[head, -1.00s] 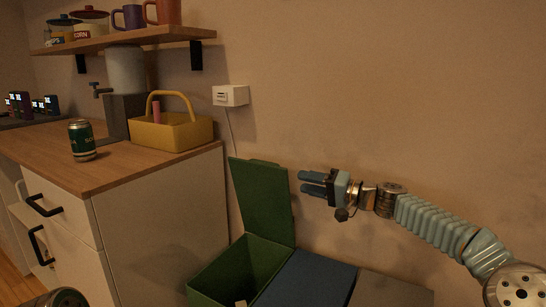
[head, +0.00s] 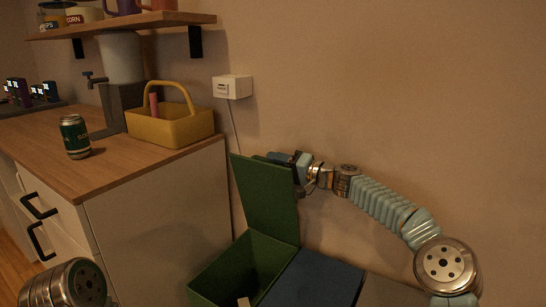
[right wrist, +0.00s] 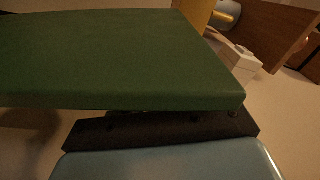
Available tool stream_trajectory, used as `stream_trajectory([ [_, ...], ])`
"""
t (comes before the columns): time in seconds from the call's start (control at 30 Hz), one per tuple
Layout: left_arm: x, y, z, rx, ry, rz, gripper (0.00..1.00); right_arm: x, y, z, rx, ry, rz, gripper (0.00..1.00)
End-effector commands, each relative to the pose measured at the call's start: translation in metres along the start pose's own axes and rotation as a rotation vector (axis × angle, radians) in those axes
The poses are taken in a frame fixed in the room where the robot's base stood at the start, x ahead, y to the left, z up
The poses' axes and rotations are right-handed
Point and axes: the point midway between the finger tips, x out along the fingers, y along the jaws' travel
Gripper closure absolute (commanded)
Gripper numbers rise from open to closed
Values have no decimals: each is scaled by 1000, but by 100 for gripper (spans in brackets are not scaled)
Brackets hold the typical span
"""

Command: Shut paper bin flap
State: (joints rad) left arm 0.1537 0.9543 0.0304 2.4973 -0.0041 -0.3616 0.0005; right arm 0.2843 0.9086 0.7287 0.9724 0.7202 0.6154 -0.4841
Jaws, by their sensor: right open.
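The green bin (head: 225,272) stands open at the bottom centre of the head view. Its green flap (head: 265,200) stands upright near the wall, and it also fills the upper part of the right wrist view (right wrist: 110,60). My right gripper (head: 281,158) is open at the flap's top right edge. Its fingers are partly hidden behind the flap, on the wall side. Whether they touch the flap I cannot tell. My left gripper is out of view.
A blue lid (head: 315,280) and a grey lid (head: 385,291) lie flat to the right of the green bin. A wooden-topped cabinet (head: 150,215) stands on the left, bearing a yellow basket (head: 175,127) and a green can (head: 74,137). A white wall box (head: 232,87) hangs above.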

Motion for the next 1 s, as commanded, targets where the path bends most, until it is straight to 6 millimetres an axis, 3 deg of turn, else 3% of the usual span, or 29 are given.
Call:
stream_trajectory([
  [0.17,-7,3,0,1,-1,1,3,16,-1,0,1,0,0,58],
  [0.47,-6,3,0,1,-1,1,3,17,0,0,0,0,0,58],
  [0.73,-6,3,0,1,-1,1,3,17,1,0,1,0,1,99],
  [1.0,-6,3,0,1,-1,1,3,17,2,1,1,0,2,100],
])
